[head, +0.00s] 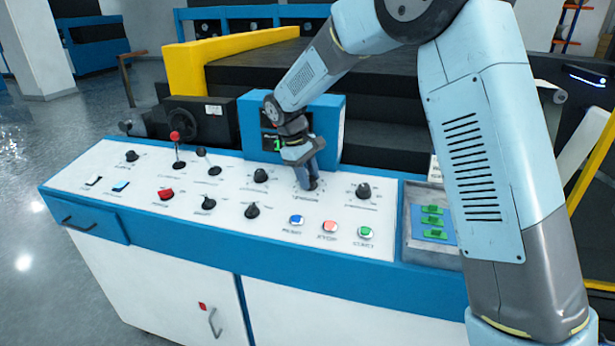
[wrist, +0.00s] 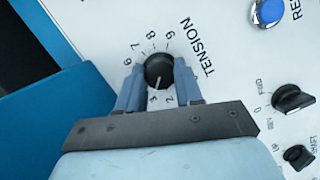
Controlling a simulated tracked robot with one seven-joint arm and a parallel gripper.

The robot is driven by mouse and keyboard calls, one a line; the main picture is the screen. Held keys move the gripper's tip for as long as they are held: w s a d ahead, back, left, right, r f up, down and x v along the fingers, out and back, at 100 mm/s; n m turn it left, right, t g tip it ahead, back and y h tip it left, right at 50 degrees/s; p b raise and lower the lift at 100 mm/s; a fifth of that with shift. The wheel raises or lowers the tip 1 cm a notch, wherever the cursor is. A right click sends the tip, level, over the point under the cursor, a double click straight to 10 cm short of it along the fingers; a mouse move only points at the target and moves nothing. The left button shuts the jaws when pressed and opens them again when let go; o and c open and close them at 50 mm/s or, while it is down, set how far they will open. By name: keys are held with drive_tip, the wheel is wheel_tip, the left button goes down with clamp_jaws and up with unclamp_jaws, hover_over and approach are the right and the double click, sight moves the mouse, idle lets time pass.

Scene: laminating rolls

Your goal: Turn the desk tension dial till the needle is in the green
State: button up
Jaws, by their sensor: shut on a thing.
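The tension dial, a round black knob with a white pointer line, shows in the wrist view (wrist: 158,68) beside the word TENSION. The line points toward the picture's bottom, near the digits 2 and 3. My gripper (wrist: 158,88) has one finger on each side of the knob and is shut on it. In the head view my gripper (head: 309,182) reaches down to the white desk top (head: 140,195), hiding most of the dial. Behind it stands a blue display box (head: 328,115) with a patch of green showing. My arm covers part of its face, and I cannot make out a needle.
Black knobs stand close on both sides, one at left (head: 261,175) and one at right (head: 363,190). Blue (head: 296,219), red (head: 330,226) and green (head: 366,232) buttons lie in front. A red-knobbed lever (head: 175,137) rises at left. A grey tray (head: 412,250) holds green pieces at right.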

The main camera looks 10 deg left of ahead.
drive_tip(key=shift+w+r+m+g+y, duration=0.1)
drive_tip(key=shift+m+g+y, duration=0.2)
drive_tip(key=shift+m, duration=1.2)
drive_tip(key=o, duration=1)
drive_tip(key=shift+o, duration=0.2)
drive_tip(key=v, duration=1.3)
drive_tip(key=shift+r, duration=0.25)
drive_tip(key=shift+w, duration=0.15)
